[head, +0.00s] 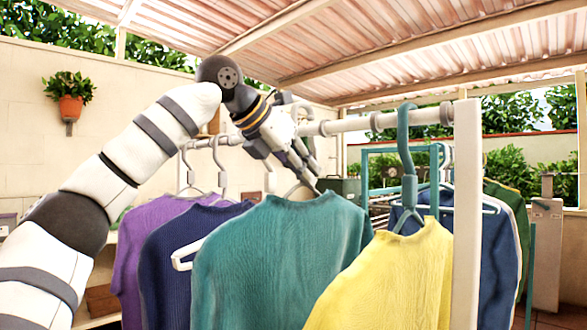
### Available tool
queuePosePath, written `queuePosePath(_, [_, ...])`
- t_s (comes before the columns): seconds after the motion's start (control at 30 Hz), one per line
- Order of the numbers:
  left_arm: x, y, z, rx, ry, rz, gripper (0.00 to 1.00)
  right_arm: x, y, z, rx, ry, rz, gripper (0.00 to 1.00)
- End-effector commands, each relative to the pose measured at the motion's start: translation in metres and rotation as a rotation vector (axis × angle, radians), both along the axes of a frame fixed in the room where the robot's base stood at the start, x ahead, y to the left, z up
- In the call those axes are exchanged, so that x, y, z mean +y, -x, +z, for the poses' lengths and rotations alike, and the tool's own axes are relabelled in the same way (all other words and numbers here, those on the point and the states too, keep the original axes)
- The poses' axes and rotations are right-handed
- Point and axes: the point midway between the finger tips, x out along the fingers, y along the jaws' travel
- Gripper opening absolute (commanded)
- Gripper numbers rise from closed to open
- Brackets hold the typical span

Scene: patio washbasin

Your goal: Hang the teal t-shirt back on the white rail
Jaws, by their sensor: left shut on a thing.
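The teal t-shirt (280,260) hangs in the middle of the head view, between a navy shirt and a yellow one. My left gripper (302,172) is just above its collar, shut on the neck of its pale hanger (300,190). The white rail (390,121) runs behind the gripper, ending at a white post on the right. A pale hook shows beside the gripper at rail height. I cannot tell whether it rests on the rail, since the gripper partly covers it. My right gripper is out of view.
A purple shirt (150,240) and a navy shirt (185,255) hang left of the teal one. A yellow shirt (390,280) on a teal hanger (406,150) hangs close on the right, by the white post (466,210). Another rack with dark shirts stands behind.

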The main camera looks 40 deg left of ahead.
Motion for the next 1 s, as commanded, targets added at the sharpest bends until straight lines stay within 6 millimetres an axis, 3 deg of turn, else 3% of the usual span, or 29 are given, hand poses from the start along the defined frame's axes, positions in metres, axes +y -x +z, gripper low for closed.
queuePosePath(0.53, [-0.001,-0.007,-0.001,0.0,-0.002,0.0,0.0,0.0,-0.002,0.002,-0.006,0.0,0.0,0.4])
queuePosePath(1.0, [-0.001,-0.007,-0.025,0.0,-0.003,0.0,0.0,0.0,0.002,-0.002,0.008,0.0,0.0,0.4])
